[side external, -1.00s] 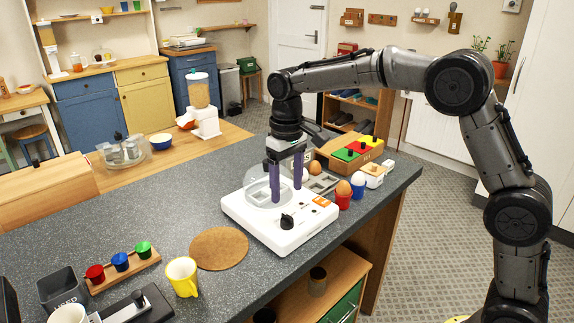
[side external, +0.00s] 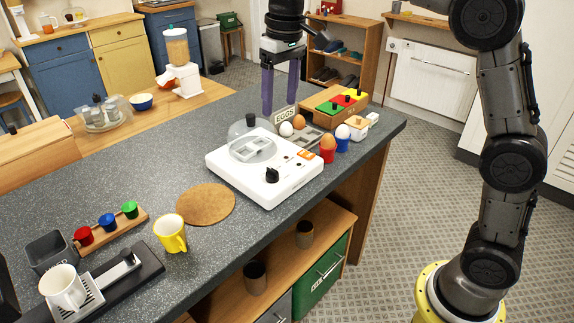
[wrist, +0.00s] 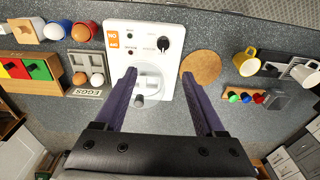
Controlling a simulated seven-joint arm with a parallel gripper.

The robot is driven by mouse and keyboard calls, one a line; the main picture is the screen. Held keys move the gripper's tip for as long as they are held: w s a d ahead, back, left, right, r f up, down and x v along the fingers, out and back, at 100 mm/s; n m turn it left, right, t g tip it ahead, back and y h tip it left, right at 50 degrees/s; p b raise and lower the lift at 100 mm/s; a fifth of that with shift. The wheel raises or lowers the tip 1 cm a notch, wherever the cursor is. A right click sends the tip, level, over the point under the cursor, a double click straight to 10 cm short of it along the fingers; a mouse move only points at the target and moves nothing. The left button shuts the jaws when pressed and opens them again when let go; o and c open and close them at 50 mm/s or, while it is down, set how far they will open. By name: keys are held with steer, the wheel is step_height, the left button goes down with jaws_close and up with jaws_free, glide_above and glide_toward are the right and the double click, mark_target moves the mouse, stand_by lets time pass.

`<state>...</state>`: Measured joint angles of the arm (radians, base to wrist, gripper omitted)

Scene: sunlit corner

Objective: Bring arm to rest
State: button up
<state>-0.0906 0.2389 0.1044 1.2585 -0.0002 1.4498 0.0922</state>
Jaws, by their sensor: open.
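My gripper (side external: 281,112) is open and empty, with its two purple fingers hanging above the counter behind the white egg cooker (side external: 265,168). In the wrist view my gripper (wrist: 165,72) spans the clear domed lid (wrist: 148,80) of the cooker, well above it; nothing is between the fingers. The lid (side external: 252,140) sits on the cooker. A white egg (side external: 286,129) and a brown egg (side external: 299,122) sit in the grey tray by the EGGS sign. A brown egg in a red cup (side external: 328,149) and a white egg in a blue cup (side external: 342,138) stand to the right.
A box with coloured lids (side external: 335,103) stands behind the egg tray. The counter (side external: 130,180) between is mostly clear.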

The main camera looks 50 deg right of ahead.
steer(key=s+d+r+t, duration=0.1)
steer(key=s+d+r, duration=0.1)
steer(key=s, duration=0.6)
steer(key=s+d+r+t, duration=0.1)
steer(key=s+r+t, duration=0.15)
steer(key=s, duration=0.55)
steer(key=s+d+f+t, duration=0.1)
steer(key=s+f, duration=1)
steer(key=s, duration=0.1)
steer(key=shift+f, duration=0.4)
